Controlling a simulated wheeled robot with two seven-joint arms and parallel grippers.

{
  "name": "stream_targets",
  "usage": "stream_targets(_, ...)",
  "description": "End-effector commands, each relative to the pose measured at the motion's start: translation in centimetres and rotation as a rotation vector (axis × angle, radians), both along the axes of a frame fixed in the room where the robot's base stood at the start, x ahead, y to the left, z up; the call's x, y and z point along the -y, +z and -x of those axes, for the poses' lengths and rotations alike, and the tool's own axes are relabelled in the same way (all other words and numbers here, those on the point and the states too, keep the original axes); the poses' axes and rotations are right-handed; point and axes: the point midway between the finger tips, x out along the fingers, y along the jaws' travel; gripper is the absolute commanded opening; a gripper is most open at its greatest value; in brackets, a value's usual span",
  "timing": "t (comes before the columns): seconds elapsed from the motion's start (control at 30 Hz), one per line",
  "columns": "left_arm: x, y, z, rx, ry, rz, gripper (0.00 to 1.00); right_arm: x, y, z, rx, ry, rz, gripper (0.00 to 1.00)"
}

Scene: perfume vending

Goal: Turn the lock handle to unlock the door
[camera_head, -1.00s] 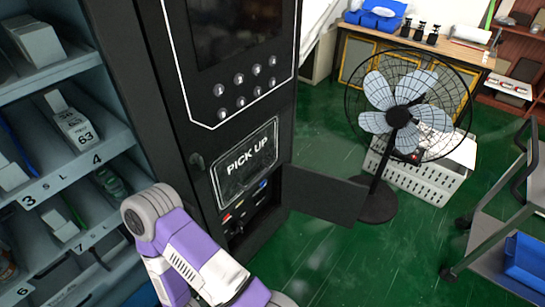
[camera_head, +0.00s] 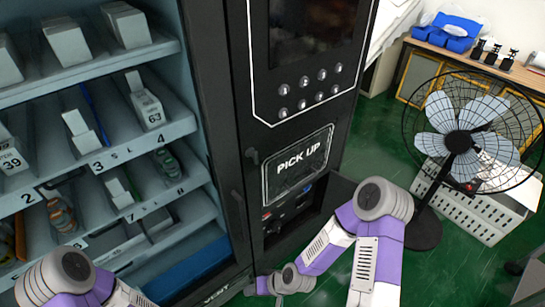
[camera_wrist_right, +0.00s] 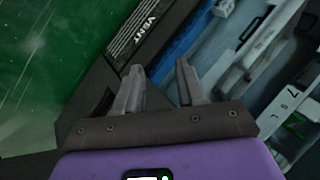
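The black vending machine (camera_head: 225,60) stands in the middle of the head view, with a "PICK UP" window (camera_head: 299,165) on its front. A small dark knob (camera_head: 252,156), which looks like the lock handle, sits left of that window. My right gripper (camera_head: 250,290) is low in front of the machine's base, well below the knob. In the right wrist view its two fingers (camera_wrist_right: 158,74) stand apart with nothing between them, near the "VENT" strip (camera_wrist_right: 150,33). My left arm shows at the lower left of the head view; its gripper is out of frame.
A dark flap (camera_head: 341,190) stands open beside the pickup bay, partly behind my right arm. Shelves of boxed goods (camera_head: 125,150) fill the left. A fan (camera_head: 460,140) and white crate (camera_head: 475,212) stand right. Green floor (camera_head: 440,278) is clear at lower right.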

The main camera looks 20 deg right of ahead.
Motion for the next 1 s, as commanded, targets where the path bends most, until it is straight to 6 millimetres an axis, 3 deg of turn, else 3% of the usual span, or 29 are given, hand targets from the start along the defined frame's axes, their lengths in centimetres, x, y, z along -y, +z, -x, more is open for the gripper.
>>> stream_targets(0.1, 0.0, 0.1, 0.0, 0.0, 0.0, 0.0, 0.43, 1.1, 5.6, -5.2, 0.236, -0.035, -0.058, 0.39)
stream_targets(0.3, 0.0, 0.1, 0.0, 0.0, 0.0, 0.0, 0.43, 5.2, 16.4, -11.6, 0.656, -0.067, -0.028, 0.39)
stream_targets(0.5, 0.0, 0.2, 0.0, 0.0, 0.0, 0.0, 0.43, 9.7, 27.0, -14.1, 1.036, -0.063, 0.127, 0.39)
stream_targets(0.6, 0.0, 0.2, 0.0, 0.0, 0.0, 0.0, 0.43, 10.9, 31.0, -14.2, 1.173, -0.046, 0.214, 0.39)
stream_targets(0.8, 0.0, 0.2, 0.0, 0.0, 0.0, 0.0, 0.43, 11.7, 35.2, -13.9, 1.317, -0.013, 0.321, 0.39)
stream_targets(1.0, 0.0, -0.4, 0.0, 0.0, 0.0, 0.0, 0.43, 11.4, 35.8, -14.5, 1.346, -0.004, 0.338, 0.39)
